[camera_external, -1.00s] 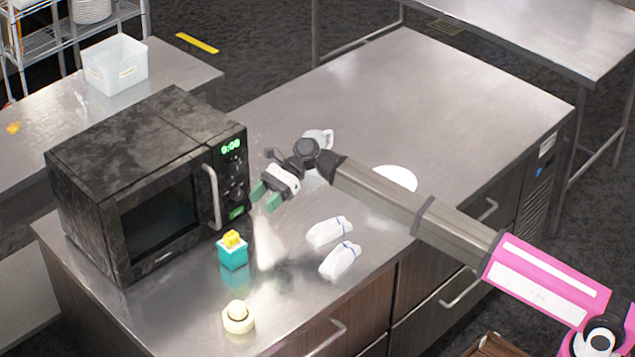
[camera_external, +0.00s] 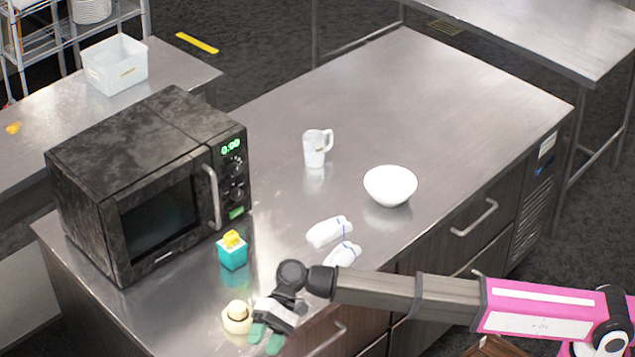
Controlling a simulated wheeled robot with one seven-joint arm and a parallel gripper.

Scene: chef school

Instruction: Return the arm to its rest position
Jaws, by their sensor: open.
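My arm reaches in from the right, with its pink section (camera_external: 540,308) at the lower right. My gripper (camera_external: 266,338) is at the front edge of the steel counter, pointing down and to the left. Its green fingertips are apart and nothing shows between them. A small cream-coloured round object (camera_external: 237,318) stands just left of the gripper; I cannot tell whether they touch. The forearm passes in front of the drawers and covers part of the counter's front edge.
A black microwave (camera_external: 150,185) stands on the counter (camera_external: 440,110) at the left, its door shut. A teal box with a yellow top (camera_external: 233,252), two white bottle-like items (camera_external: 328,231), a white mug (camera_external: 317,148) and a white bowl (camera_external: 390,185) stand or lie there. The counter's back is clear.

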